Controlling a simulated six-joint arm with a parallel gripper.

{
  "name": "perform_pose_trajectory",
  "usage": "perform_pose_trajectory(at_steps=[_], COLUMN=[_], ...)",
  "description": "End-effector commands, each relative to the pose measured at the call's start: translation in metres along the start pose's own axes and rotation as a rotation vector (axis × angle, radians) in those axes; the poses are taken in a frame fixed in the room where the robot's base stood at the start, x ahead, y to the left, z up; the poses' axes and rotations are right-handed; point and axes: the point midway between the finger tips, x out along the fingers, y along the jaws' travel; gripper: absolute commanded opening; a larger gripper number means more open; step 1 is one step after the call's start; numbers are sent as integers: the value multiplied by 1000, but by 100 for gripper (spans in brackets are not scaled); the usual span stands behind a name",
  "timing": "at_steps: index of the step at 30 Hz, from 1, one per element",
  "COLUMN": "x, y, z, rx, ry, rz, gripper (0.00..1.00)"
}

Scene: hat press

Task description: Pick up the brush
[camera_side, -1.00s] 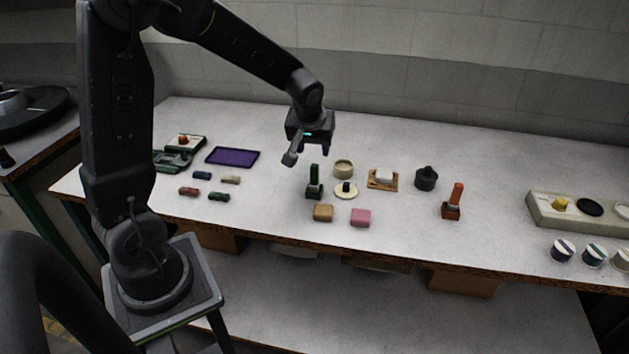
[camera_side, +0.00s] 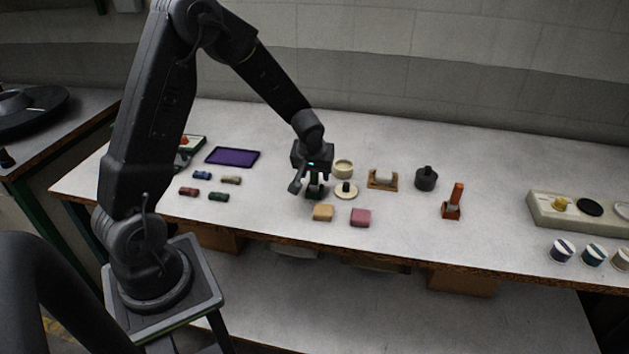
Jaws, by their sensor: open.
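A dark green, upright brush-like tool (camera_side: 315,193) stands on the table in front of the cream pot. Only its lower part shows; its top is hidden behind my gripper. My gripper (camera_side: 316,182) points down right over it, jaws open, with the fingers at the level of its upper part. I cannot tell whether the fingers touch it. A similar orange tool (camera_side: 454,201) stands upright farther right, clear of my gripper.
A cream pot (camera_side: 343,169) and a small round pad with a dark knob (camera_side: 346,190) stand close right of my gripper. Tan (camera_side: 323,212) and pink (camera_side: 360,217) blocks lie in front. A wooden stand (camera_side: 382,180) and dark pot (camera_side: 426,179) are farther right. A purple tray (camera_side: 232,157) lies left.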

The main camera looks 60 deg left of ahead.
Motion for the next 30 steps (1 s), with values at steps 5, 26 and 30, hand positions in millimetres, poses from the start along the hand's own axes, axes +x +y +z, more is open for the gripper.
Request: perform_pose_trajectory(at_steps=[5, 26, 30], x=[0, -1, -7], y=[0, 0, 0], z=[0, 0, -3], rx=[0, 0, 1], ry=[0, 1, 2], rz=[0, 0, 1], gripper=[43, 0, 0])
